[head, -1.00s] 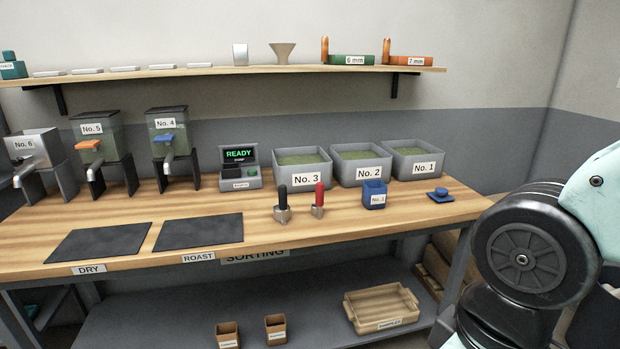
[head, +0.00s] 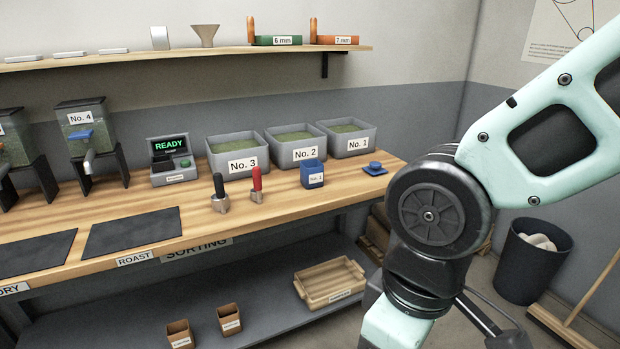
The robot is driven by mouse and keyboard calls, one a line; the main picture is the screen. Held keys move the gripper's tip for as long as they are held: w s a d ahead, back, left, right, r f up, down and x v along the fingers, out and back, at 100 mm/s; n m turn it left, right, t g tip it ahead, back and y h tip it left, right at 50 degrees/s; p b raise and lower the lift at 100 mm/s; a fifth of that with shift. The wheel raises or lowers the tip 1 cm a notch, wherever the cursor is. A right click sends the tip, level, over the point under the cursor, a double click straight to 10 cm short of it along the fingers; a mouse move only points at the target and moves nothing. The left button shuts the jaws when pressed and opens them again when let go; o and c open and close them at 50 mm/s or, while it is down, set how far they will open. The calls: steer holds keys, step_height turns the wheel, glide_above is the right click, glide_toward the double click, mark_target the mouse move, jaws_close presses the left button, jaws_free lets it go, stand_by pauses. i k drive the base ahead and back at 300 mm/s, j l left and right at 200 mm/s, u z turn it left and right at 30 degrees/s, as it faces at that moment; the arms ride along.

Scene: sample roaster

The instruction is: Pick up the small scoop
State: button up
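Two scoops with metal cups stand upright on the wooden bench in the head view. The red-handled scoop (head: 257,186) has the slightly smaller cup. The black-handled scoop (head: 220,195) is just to its left, with a wider cup. They stand apart, in front of the grey No. 3 bin. My arm fills the right side of the view, to the right of both scoops and away from them. My gripper is out of view, so its fingers cannot be seen.
Grey bins No. 3 (head: 238,165), No. 2 (head: 305,154) and No. 1 (head: 357,144) line the bench's back. A blue cup (head: 313,180) and blue lid (head: 375,169) lie right of the scoops. A dark mat (head: 132,232) lies left. A dark waste bin (head: 530,262) stands on the floor.

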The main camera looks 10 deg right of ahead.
mark_target(256, 183)
steer(key=i+j+u, duration=0.65)
steer(key=i, duration=0.15)
steer(key=i+u, duration=0.3)
steer(key=i, duration=0.15)
